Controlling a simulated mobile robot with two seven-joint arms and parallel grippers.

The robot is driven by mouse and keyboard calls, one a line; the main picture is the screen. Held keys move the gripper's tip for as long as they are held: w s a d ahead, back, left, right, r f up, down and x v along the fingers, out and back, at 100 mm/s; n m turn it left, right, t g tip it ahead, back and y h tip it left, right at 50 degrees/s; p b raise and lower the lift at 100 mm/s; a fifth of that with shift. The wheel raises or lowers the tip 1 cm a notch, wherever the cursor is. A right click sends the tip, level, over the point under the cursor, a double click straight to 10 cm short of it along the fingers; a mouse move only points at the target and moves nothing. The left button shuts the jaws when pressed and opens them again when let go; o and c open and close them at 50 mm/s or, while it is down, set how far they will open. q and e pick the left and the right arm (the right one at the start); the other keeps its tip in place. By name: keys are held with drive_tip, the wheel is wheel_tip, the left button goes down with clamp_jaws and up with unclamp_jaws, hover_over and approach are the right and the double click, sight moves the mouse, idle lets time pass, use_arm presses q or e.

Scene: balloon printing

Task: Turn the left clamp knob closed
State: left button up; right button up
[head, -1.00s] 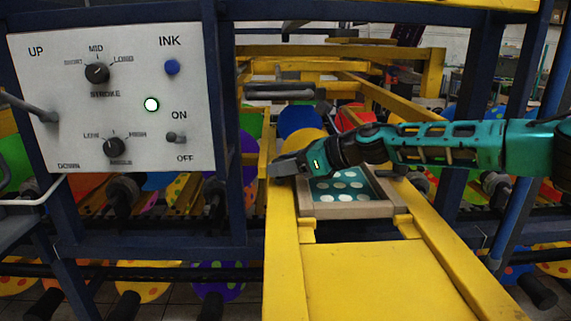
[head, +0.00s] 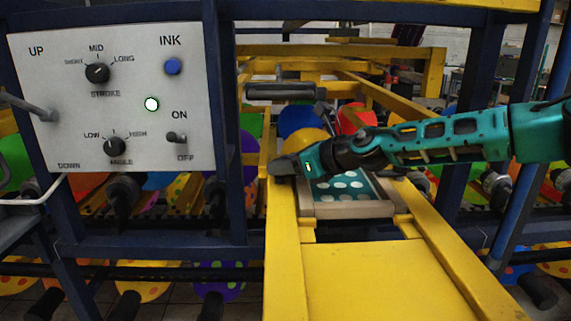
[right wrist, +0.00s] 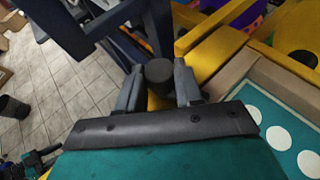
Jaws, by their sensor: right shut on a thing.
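The left clamp knob (right wrist: 158,72) is a dark round knob at the left side of the print frame, seen between my fingers in the right wrist view. My right gripper (right wrist: 157,88) has a finger on either side of it and is shut on it. In the head view my right gripper (head: 284,166) reaches in from the right, over the frame's left edge, and hides the knob. The print frame (head: 347,209) has a wooden rim around a teal screen with white dots. My left gripper is not in view.
A white control panel (head: 62,113) with knobs, a switch and a lit green lamp stands at left. Yellow rails (head: 283,262) flank the print frame. A dark roller bar (head: 285,90) lies behind. Blue posts stand on both sides; colored balloons hang behind and below.

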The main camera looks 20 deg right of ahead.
drive_tip(key=shift+s+a+m+t+h, duration=0.1)
drive_tip(key=shift+m+t+h, duration=0.4)
drive_tip(key=shift+m+h, duration=0.45)
drive_tip(key=shift+a+m+t+h, duration=0.1)
drive_tip(key=shift+m+t+h, duration=0.4)
drive_tip(key=shift+m+h, duration=0.4)
drive_tip(key=shift+h, duration=0.25)
drive_tip(key=o, duration=1)
drive_tip(key=shift+o, duration=0.2)
drive_tip(key=v, duration=1.2)
drive_tip(key=shift+s, duration=0.15)
drive_tip(key=shift+s+r, duration=0.15)
drive_tip(key=shift+s, duration=0.2)
drive_tip(key=shift+d, duration=0.1)
